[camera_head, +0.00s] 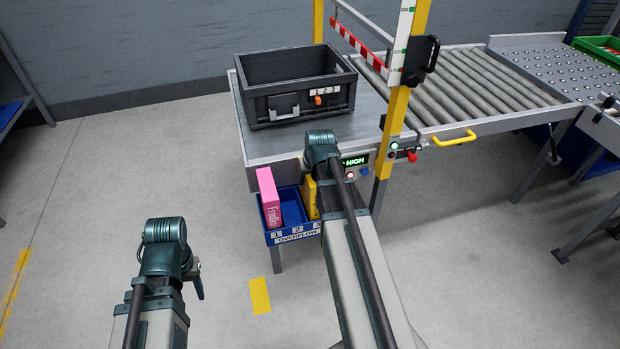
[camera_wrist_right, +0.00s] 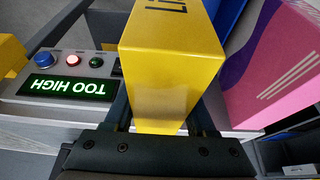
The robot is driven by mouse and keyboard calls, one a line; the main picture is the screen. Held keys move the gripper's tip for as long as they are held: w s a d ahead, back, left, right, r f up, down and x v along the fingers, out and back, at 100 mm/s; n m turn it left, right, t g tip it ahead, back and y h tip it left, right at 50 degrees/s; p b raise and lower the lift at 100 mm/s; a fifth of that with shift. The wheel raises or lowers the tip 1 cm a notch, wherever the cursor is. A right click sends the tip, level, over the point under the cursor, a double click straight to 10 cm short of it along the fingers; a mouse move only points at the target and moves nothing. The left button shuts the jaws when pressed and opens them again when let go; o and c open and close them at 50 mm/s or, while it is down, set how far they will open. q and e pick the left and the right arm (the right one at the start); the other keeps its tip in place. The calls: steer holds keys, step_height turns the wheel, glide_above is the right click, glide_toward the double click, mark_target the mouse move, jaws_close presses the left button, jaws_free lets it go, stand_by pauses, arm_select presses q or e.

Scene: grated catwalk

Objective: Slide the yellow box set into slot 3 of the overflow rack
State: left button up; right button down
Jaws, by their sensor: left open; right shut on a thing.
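The yellow box (camera_head: 310,198) is at the right end of the blue overflow rack (camera_head: 292,237), above or in slot 3. My right arm hides part of it, and I cannot tell how deep it sits. In the right wrist view the yellow box (camera_wrist_right: 170,60) is between the fingers of my right gripper (camera_wrist_right: 163,115), which is shut on it. A pink box (camera_head: 269,197) stands in slot 1; it also shows in the right wrist view (camera_wrist_right: 275,65). Slot 2 looks empty. My left gripper (camera_head: 197,282) is open, low over the floor, away from the rack.
A dark grey tote (camera_head: 296,88) stands on the table above the rack. A yellow post (camera_head: 394,120) and a lit sign reading TOO HIGH (camera_wrist_right: 68,88) are close to my right gripper. A roller conveyor (camera_head: 480,85) runs off to the right. The floor at left is clear.

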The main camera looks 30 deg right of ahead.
steer(key=shift+f+b, duration=0.75)
steer(key=shift+f, duration=0.1)
jaws_free()
steer(key=shift+r, duration=0.15)
step_height(320, 180, up, 8)
steer(key=p, duration=0.8)
stand_by(0.4)
steer(key=shift+a, duration=0.1)
stand_by(0.3)
